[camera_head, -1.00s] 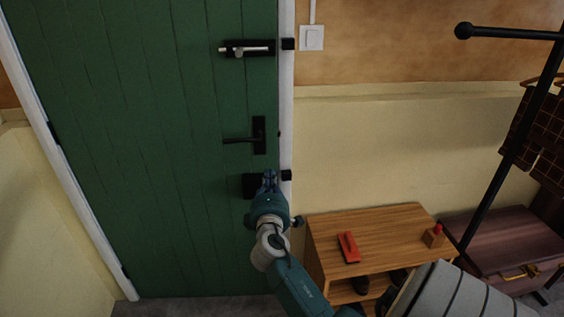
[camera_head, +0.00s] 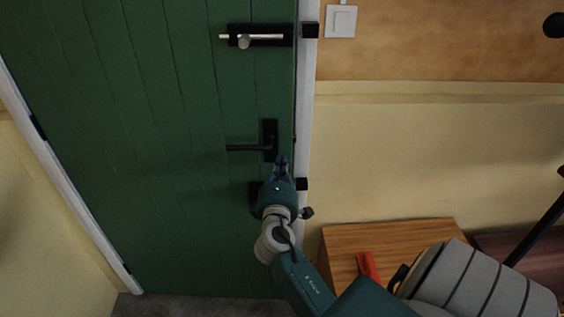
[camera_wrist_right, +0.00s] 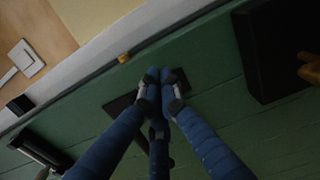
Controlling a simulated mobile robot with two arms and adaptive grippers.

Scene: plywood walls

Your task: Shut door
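The green plank door (camera_head: 170,130) fills the left of the head view, its right edge close along the white frame (camera_head: 306,110). A thin dark line shows between them; I cannot tell whether the door is latched. A black lever handle (camera_head: 250,148) sits on its plate, with a sliding bolt (camera_head: 258,37) above. My right gripper (camera_head: 281,158) is at the lower end of the handle plate, near the door's edge. In the wrist view its fingers (camera_wrist_right: 160,80) meet at the tips and hold nothing visible. A brass piece (camera_wrist_right: 124,57) shows at the door's edge. My left gripper is out of view.
A wooden bench (camera_head: 390,238) with a red object (camera_head: 368,266) stands right of the door, close to my right arm. A dark chest (camera_head: 505,248) and a black pole (camera_head: 535,235) are farther right. Grey floor (camera_head: 190,306) shows below the door.

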